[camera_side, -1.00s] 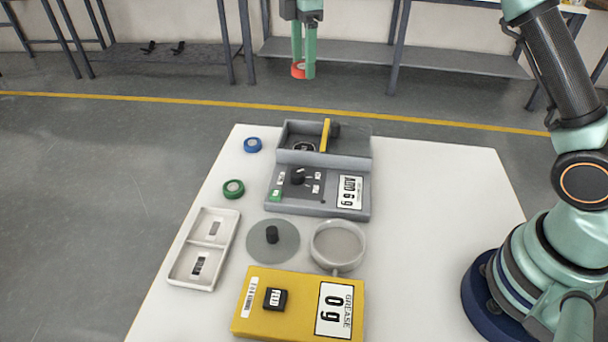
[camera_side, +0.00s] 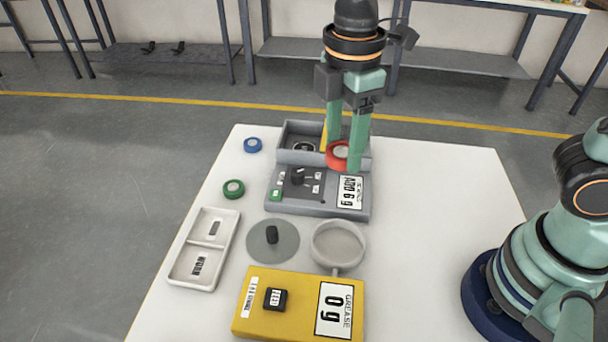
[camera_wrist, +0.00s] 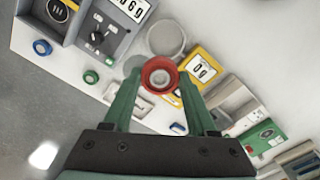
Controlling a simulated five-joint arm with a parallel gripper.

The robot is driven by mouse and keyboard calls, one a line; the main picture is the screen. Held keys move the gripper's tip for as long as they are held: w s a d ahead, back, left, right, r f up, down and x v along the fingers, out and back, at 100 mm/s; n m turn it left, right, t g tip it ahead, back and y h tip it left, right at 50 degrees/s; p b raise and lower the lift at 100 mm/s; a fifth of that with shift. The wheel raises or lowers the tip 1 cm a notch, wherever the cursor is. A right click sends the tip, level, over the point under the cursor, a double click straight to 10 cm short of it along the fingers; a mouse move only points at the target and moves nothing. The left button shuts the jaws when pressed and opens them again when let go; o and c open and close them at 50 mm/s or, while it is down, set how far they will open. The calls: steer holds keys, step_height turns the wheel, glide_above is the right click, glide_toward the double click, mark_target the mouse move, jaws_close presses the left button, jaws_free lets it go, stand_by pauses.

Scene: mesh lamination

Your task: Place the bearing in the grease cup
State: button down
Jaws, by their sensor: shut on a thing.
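My gripper (camera_side: 345,160) is shut on a red bearing (camera_side: 334,161) with a pale centre. It holds the bearing in the air; in the side view it shows in front of the grey machine. The bearing also shows between the fingertips in the wrist view (camera_wrist: 154,77). The grease cup (camera_side: 338,269), a round grey cup with a short handle, stands on the white table between the grey machine and the yellow scale. It looks empty. In the wrist view the cup (camera_wrist: 165,24) appears just beyond the bearing.
The grey machine (camera_side: 325,204) reads "ADD 6 g". The yellow grease scale (camera_side: 304,278) reads 0 g. A grey disc lid (camera_side: 262,253) with a knob lies left of the cup. A blue ring (camera_side: 246,145), a green ring (camera_side: 226,190) and a white two-part tray (camera_side: 207,279) are at left.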

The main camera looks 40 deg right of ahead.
mark_target(338, 247)
steer(key=shift+s+f, duration=0.45)
steer(key=shift+s, duration=0.25)
step_height(338, 247, down, 20)
steer(key=shift+r, duration=0.15)
steer(key=shift+c, duration=2.4)
jaws_free()
